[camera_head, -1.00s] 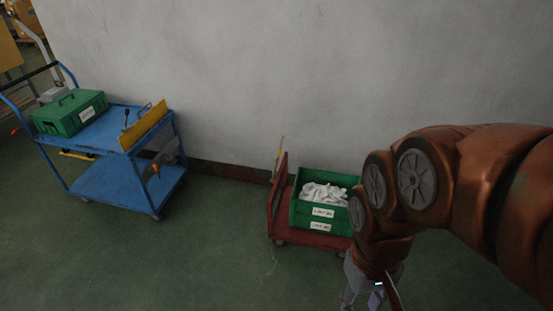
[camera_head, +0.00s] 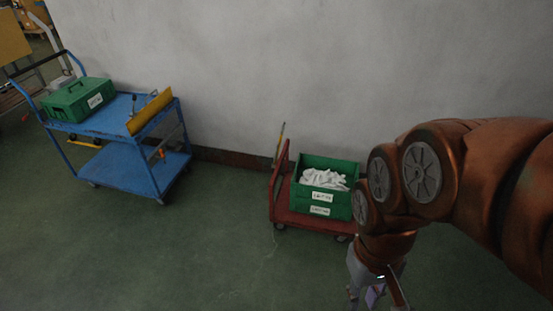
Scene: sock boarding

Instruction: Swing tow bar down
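A thin yellow bar (camera_head: 279,144) stands nearly upright at the left end of a low red cart (camera_head: 305,222), by the wall. It looks like the tow bar, but its lower end is hidden behind the cart's red end frame (camera_head: 279,185). My gripper (camera_head: 376,297) is at the bottom edge of the view, right of and nearer than the red cart. Its fingertips are partly cut off by the frame edge, so its opening is unclear. No contact between my gripper and the bar shows.
A green crate (camera_head: 339,203) of white socks (camera_head: 324,179) sits on the red cart. A blue two-shelf trolley (camera_head: 112,118) with a green case (camera_head: 78,100) and a yellow panel (camera_head: 150,110) stands left. Green floor (camera_head: 200,260) between them is clear. A grey wall (camera_head: 300,70) runs behind.

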